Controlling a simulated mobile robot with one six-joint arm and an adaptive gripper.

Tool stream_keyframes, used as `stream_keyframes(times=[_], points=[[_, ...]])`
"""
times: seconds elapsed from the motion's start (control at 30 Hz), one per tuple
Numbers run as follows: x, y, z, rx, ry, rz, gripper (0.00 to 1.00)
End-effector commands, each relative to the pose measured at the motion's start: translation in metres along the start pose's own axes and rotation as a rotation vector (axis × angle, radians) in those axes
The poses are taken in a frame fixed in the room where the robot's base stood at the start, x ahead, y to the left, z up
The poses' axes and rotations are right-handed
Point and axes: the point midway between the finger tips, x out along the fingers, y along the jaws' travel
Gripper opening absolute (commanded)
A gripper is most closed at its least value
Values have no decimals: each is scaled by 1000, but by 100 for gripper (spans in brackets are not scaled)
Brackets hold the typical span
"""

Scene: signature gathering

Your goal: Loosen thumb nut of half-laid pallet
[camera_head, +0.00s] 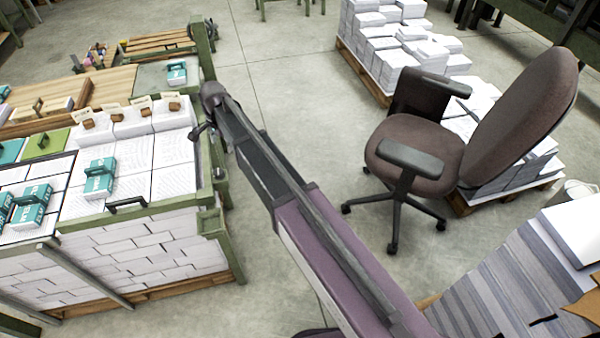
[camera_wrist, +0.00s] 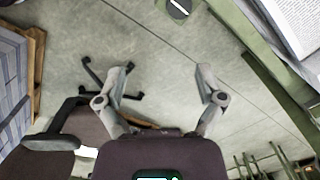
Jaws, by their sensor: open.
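A pallet stacked with white paper blocks (camera_head: 130,240) stands inside a green frame at the left of the head view. Its frame edge (camera_wrist: 262,62) also shows at the right of the wrist view. A dark round piece with a pale bar (camera_wrist: 179,9) is cut by the top edge of the wrist view; I cannot tell whether it is the thumb nut. My gripper (camera_wrist: 164,72) is open and empty, its fingers wide apart with floor showing between them. In the head view my arm ends beside the right side of the green frame; the fingers are hard to make out there.
Teal boxes (camera_head: 100,178) and a black handle (camera_head: 127,203) sit on the stack. An office chair (camera_head: 420,150) stands right of my arm. Another paper pallet (camera_head: 385,50) is behind it. More stacked sheets (camera_head: 500,290) are at lower right. Bare floor (camera_head: 285,85) lies between.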

Motion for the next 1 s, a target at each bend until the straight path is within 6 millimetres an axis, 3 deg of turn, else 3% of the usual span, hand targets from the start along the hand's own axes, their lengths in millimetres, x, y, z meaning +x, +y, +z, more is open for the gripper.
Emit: stream_keyframes(times=[1.0], points=[[23, 104, -53, -494, -136, -146, 88]])
